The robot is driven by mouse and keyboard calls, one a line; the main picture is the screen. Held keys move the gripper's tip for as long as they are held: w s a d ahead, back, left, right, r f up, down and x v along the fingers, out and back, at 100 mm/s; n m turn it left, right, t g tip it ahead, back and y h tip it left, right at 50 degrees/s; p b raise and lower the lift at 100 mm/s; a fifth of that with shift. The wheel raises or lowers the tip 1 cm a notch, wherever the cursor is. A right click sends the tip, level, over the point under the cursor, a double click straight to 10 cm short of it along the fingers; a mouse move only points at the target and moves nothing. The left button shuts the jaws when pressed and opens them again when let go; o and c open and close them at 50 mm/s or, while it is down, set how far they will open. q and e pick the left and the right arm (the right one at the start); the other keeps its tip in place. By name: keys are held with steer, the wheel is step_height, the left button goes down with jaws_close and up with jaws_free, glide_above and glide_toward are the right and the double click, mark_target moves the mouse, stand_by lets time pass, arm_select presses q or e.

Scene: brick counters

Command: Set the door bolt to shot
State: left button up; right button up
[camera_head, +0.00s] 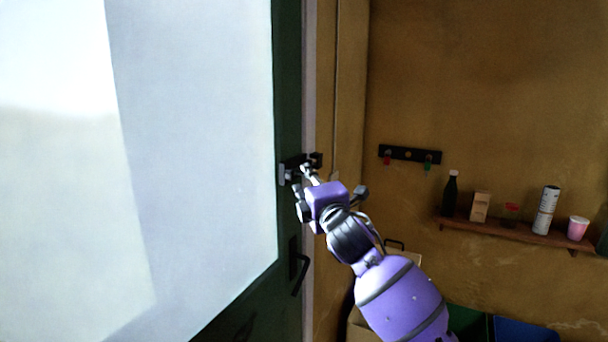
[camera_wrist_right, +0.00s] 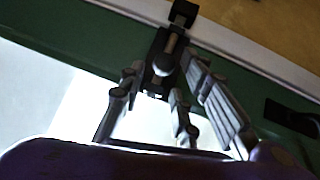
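The door bolt (camera_head: 290,169) is a dark fitting near the edge of the green door, above the door handle. In the right wrist view the bolt (camera_wrist_right: 157,80) shows a round grey knob (camera_wrist_right: 163,64) on a dark body. A dark keeper (camera_wrist_right: 183,13) sits beyond it on the pale frame. My right gripper (camera_head: 306,171) is at the bolt. In the wrist view the right gripper's fingers (camera_wrist_right: 163,66) are apart, one on each side of the knob; contact is unclear. My left gripper is out of view.
The door handle (camera_head: 300,270) is below the bolt. On the right wall are a hook rail (camera_head: 410,154) and a wooden shelf (camera_head: 520,232) with a dark bottle (camera_head: 450,194), a can (camera_head: 545,210) and a pink cup (camera_head: 577,228). Bins (camera_head: 525,330) stand below.

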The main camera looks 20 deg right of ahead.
steer(key=shift+w+r, duration=0.15)
steer(key=shift+w, duration=0.85)
steer(key=shift+w+r, duration=0.1)
steer(key=shift+w, duration=0.85)
jaws_close()
